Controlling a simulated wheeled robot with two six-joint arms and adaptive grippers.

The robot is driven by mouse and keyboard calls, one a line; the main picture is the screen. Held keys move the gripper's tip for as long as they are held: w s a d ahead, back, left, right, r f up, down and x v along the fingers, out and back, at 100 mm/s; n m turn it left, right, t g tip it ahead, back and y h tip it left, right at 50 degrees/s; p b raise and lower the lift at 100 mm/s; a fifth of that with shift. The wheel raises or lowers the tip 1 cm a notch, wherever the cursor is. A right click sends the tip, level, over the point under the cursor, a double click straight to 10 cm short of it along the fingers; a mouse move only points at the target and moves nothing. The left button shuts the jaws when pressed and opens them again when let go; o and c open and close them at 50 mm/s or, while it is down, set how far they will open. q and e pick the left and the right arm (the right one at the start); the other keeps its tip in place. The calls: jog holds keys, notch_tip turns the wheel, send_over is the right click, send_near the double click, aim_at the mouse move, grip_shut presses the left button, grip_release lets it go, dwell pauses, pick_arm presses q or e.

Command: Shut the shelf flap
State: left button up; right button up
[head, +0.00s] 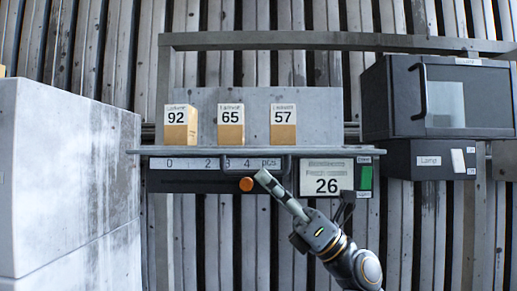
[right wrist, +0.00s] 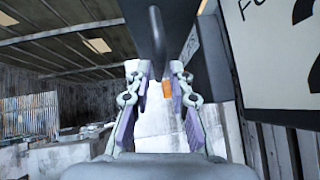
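A wall shelf (head: 350,151) in the middle of the head view bears three cartons. Its dark front, with a label strip (head: 190,163) and a dark bar handle (head: 287,163), is below the ledge. I cannot tell for certain which part is the flap or how far it stands open. My right gripper (head: 264,178) is just below this front, near an orange knob (head: 246,184). In the right wrist view the right gripper (right wrist: 157,70) has its fingers apart, with a dark curved bar (right wrist: 157,40) close ahead of and between the tips; contact is unclear. My left gripper is not in view.
Cartons marked 92 (head: 180,125), 65 (head: 230,126) and 57 (head: 283,126) stand on the shelf. A 26 sign (head: 327,178) is right of the handle. A dark cabinet (head: 400,95) hangs at right. A large pale block (head: 70,180) fills the left.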

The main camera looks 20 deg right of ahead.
jog(key=p+x, duration=0.1)
jog(key=x, duration=0.1)
jog(key=shift+a+r, duration=0.1)
jog(key=shift+r, duration=0.2)
jog(key=shift+w+a, duration=0.15)
jog(key=shift+a, duration=0.05)
grip_shut()
